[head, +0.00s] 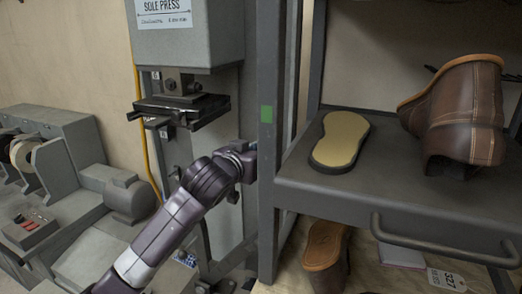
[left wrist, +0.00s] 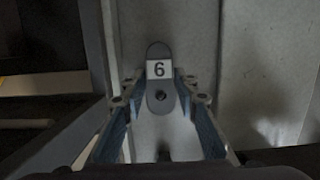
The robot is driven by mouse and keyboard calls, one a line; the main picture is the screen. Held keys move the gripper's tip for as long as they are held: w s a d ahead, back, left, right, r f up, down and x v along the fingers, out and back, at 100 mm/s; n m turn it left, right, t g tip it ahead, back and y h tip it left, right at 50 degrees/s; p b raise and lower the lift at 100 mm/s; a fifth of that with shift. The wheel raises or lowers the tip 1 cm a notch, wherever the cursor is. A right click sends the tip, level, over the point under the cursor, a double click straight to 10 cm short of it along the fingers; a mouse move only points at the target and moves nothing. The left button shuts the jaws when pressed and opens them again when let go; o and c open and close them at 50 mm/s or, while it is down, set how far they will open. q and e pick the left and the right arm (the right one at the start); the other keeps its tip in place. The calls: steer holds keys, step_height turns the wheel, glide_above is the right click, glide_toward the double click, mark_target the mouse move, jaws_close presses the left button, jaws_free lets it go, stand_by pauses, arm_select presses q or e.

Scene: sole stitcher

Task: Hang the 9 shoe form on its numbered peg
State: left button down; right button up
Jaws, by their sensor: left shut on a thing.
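A grey, oblong shoe form (left wrist: 160,111) with rounded ends shows in the left wrist view. Its white label reads as 6 in this picture; I cannot tell whether that is a 9 seen upside down. A dark round spot, hole or knob, is below the label. My left gripper (left wrist: 159,78) has its blue-padded fingers on both sides of the form and is shut on it. In the head view my left arm reaches up to the grey post, and the fingers and form are hidden there. No numbered peg is clearly visible. My right gripper is out of view.
The grey post (head: 268,150) with a green patch stands beside my left wrist. The sole press (head: 190,40) is behind the arm. A shelf (head: 380,185) at right bears a tan-topped sole (head: 341,138) and a brown boot piece (head: 465,115). Machines stand at left.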

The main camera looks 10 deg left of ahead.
arm_select(q)
steer(key=shift+w+r, duration=0.15)
steer(key=shift+w, duration=0.25)
stand_by(0.4)
